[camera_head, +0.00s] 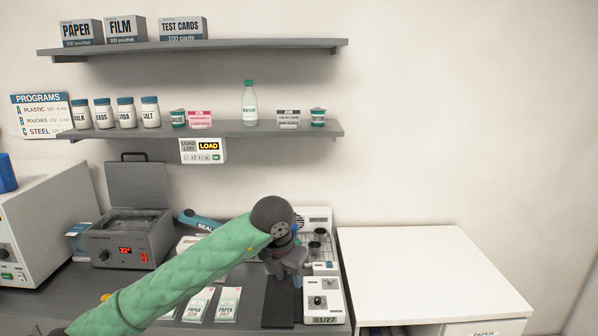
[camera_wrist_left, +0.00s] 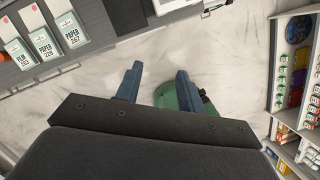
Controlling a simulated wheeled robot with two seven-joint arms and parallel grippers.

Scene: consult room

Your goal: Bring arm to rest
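My left arm comes in from the left in its green sleeve and reaches over the counter (camera_head: 255,303). The fingers are hard to make out in the head view. My right gripper is in neither view.
Paper pouches (camera_head: 228,302), a water bath with raised lid (camera_head: 130,240) and a sealer (camera_head: 200,220) are on the counter. A bare white cabinet top (camera_head: 430,270) lies to the right. Two shelves (camera_head: 250,129) hold jars, boxes and a bottle (camera_head: 249,105).

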